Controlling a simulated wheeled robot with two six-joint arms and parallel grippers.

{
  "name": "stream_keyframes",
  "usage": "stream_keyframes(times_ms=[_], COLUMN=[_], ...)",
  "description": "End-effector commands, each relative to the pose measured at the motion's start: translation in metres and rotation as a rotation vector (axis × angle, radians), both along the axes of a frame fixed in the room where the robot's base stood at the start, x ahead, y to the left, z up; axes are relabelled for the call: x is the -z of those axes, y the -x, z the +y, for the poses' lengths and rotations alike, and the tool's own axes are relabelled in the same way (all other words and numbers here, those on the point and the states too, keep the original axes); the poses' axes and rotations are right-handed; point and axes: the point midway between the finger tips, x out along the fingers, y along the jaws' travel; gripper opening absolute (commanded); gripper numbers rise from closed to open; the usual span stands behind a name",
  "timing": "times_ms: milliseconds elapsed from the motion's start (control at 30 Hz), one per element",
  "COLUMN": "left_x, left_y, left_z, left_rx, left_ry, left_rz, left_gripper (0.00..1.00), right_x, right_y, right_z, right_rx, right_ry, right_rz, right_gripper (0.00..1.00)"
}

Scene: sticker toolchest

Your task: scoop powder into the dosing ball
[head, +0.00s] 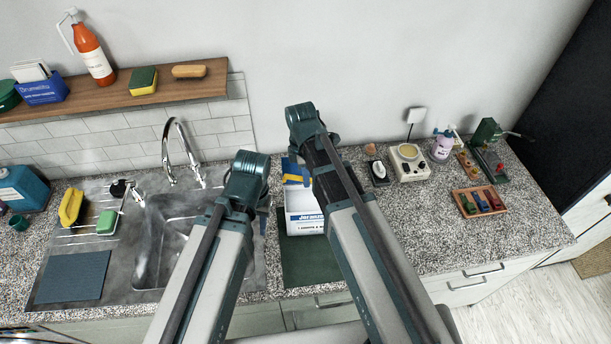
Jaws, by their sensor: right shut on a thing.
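A white powder box (303,221) with blue lettering stands on the dark green mat (308,262) right of the sink. Yellow and blue parts show at its top. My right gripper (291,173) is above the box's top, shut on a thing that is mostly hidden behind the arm. My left gripper (263,205) is just left of the box, over the sink's right edge. Its fingers are mostly hidden behind its own wrist, so I cannot tell if it is open. I cannot make out the dosing ball or the powder.
The sink (150,265) with a tall faucet (180,150) lies left. Beside it are a yellow item (71,207) and a green item (107,222). A shelf (190,92) hangs above. A wooden tray (464,206) and small devices stand right. The front right counter is clear.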

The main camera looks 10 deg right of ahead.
Motion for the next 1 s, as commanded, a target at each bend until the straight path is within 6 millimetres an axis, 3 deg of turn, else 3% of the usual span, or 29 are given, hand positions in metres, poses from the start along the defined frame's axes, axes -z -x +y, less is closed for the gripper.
stream_keyframes(times_ms=[633, 1000], left_x=[0.053, 0.081], left_y=[-0.001, -0.001], left_z=[0.0, 0.0], left_rx=[-0.005, 0.001], left_ry=[0.001, 0.0], left_rz=[-0.003, -0.002], left_gripper=[0.37, 0.37], right_x=[0.052, 0.08], right_y=[0.001, 0.001], right_z=[-0.012, -0.011], right_rx=[0.003, 0.001], right_ry=[-0.159, -0.16], right_rz=[-0.013, -0.013], right_gripper=[0.0, 0.0])
